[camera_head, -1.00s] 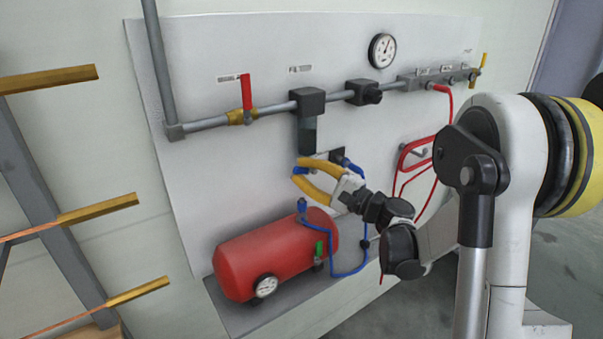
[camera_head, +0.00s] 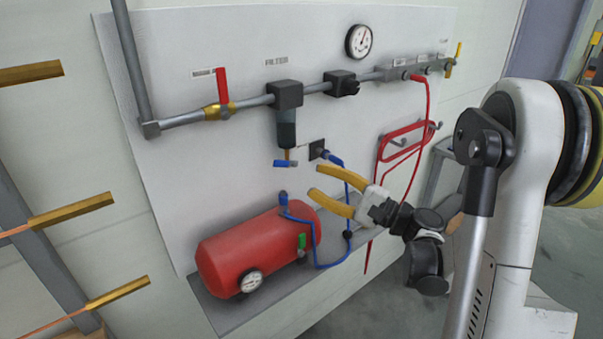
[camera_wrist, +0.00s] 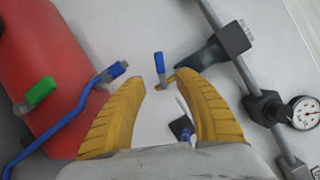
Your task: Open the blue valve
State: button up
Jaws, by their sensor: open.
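The blue valve (camera_head: 285,163) is a small blue lever under the dark filter bowl (camera_head: 286,128) on the wall panel. My gripper (camera_head: 314,182) is open and empty, to the lower right of the valve in the head view, its yellow fingers pointing left. In the wrist view the blue lever (camera_wrist: 159,63) shows just beyond the gap between my fingertips (camera_wrist: 160,82). A brass-coloured stem lies beside the lever, near the right fingertip. The fingers appear apart from the lever, but the exact distance is hard to tell.
A red tank (camera_head: 255,248) with a green lever (camera_head: 301,241) sits below on a ledge. A blue hose (camera_head: 316,245) runs from it to a wall fitting (camera_head: 318,150). A red-handled valve (camera_head: 222,88) is on the pipe above. Red hose (camera_head: 428,95) hangs at right.

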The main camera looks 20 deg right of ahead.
aim_at(286, 164)
jog(key=shift+s+d+f, duration=0.1)
jog(key=shift+s+d, duration=0.25)
jog(key=shift+s, duration=0.1)
jog(key=shift+a, duration=0.1)
jog(key=c, duration=0.8)
jog(key=shift+w+a+r+m+h+p, duration=0.2)
jog(key=shift+r+m+h+p, duration=0.1)
jog(key=shift+m+p, duration=0.4)
grip_shut()
jog(key=a+r+m+g+h+p, duration=0.1)
jog(key=a+m+h+p, duration=0.2)
jog(key=m, duration=0.7)
jog(key=a+r+m+g+h+p, duration=0.1)
jog(key=a+m+h+p, duration=0.1)
jog(key=m+p, duration=0.6)
jog(key=shift+m, duration=0.9)
jog(key=b+x, duration=0.1)
jog(key=x, duration=0.2)
jog(key=b+x, duration=0.1)
jog(key=x, duration=0.1)
jog(key=f+b+x, duration=0.1)
jog(key=b+x, duration=0.1)
jog(key=x, duration=0.1)
jog(key=shift+w, duration=0.2)
